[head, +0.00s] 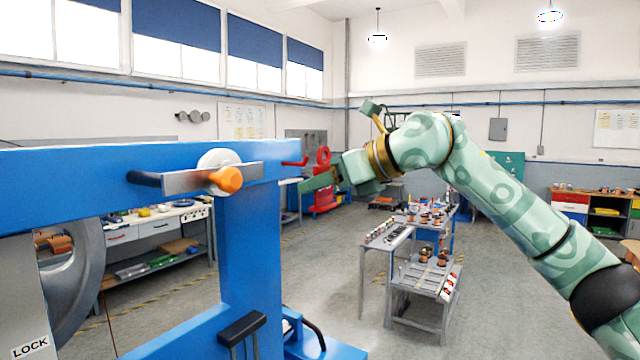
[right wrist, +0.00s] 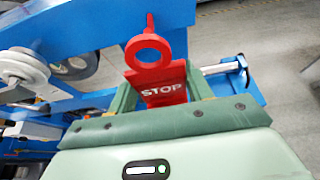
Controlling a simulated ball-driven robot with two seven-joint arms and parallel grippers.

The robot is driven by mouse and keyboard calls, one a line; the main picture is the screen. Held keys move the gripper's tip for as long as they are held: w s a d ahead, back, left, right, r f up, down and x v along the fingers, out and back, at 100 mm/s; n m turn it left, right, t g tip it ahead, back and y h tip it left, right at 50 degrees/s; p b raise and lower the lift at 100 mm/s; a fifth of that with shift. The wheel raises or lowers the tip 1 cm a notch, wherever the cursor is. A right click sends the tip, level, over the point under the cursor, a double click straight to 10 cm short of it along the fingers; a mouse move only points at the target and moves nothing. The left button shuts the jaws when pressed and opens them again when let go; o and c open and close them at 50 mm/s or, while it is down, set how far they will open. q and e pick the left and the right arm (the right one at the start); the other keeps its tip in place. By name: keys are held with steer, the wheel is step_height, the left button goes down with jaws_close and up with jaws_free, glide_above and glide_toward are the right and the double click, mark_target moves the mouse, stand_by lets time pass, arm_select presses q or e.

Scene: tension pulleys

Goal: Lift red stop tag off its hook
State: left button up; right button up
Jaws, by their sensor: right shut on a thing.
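The red stop tag (right wrist: 163,88) has a flat plate marked STOP and a ring at its top. In the right wrist view my right gripper (right wrist: 159,86) is shut on the plate, one finger on each side. In the head view the tag's ring (head: 323,154) shows above my right gripper (head: 305,187), whose fingers hide much of the plate. The red hook (head: 295,162) sticks out of the blue frame; its tip appears a little left of the ring, with a small gap. In the wrist view the hook (right wrist: 151,22) appears just beyond the ring. My left gripper is out of view.
The blue frame (head: 262,225) fills the left, with a grey pulley arm (head: 198,178) and an orange knob (head: 226,180). A parts table (head: 385,236) stands farther back. A bench (head: 155,222) runs behind the frame.

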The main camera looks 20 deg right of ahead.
steer(key=shift+s+d+b, duration=0.4)
steer(key=shift+s+d, duration=0.4)
steer(key=shift+s, duration=0.2)
steer(key=shift+s+d+b, duration=0.4)
steer(key=shift+s+d, duration=0.35)
steer(key=shift+s, duration=0.2)
steer(key=shift+r, duration=0.1)
